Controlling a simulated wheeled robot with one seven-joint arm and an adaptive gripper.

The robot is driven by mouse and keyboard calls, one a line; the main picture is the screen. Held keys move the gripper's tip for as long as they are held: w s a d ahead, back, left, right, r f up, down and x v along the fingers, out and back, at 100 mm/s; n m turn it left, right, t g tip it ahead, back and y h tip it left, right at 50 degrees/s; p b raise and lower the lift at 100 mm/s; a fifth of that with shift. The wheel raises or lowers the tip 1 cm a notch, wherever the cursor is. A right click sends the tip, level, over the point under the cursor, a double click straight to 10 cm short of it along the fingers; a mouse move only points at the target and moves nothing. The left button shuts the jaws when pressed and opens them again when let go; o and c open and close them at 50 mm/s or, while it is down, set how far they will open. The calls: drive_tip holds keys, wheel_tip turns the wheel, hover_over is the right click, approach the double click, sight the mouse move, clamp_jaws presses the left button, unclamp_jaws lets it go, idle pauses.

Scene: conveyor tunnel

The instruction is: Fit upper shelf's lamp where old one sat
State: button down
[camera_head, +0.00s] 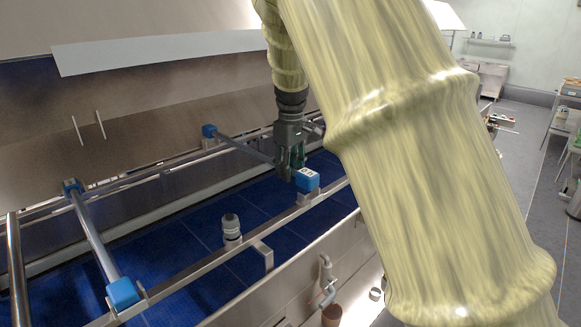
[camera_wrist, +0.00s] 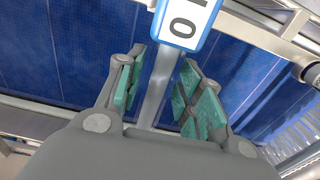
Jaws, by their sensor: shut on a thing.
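My gripper (camera_head: 291,160) reaches down over the far rail span, beside the near blue end block of a grey tube (camera_head: 240,148). In the wrist view its green-padded fingers (camera_wrist: 163,88) stand on either side of the grey tube (camera_wrist: 157,92) and are shut on it. The tube's blue end block (camera_wrist: 185,22), with a white label, shows just beyond the fingertips. The tube spans the two metal rails, with another blue block at its far end. A similar tube (camera_head: 93,235) with blue ends lies across the rails at left. I cannot tell which is the lamp named.
A blue belt (camera_head: 180,250) runs beneath the metal rails (camera_head: 200,275). A grey and black cylinder (camera_head: 231,228) stands by the near rail. A wall shelf (camera_head: 490,42) with small objects is far right. Pale panels and a trough wall (camera_head: 300,265) border the belt.

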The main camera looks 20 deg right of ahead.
drive_tip(key=shift+f+b, duration=0.6)
drive_tip(key=shift+f, duration=1.45)
drive_tip(key=c, duration=0.9)
unclamp_jaws()
drive_tip(key=shift+o, duration=0.2)
drive_tip(key=shift+s+d+r, duration=0.1)
drive_tip(key=shift+r, duration=3.65)
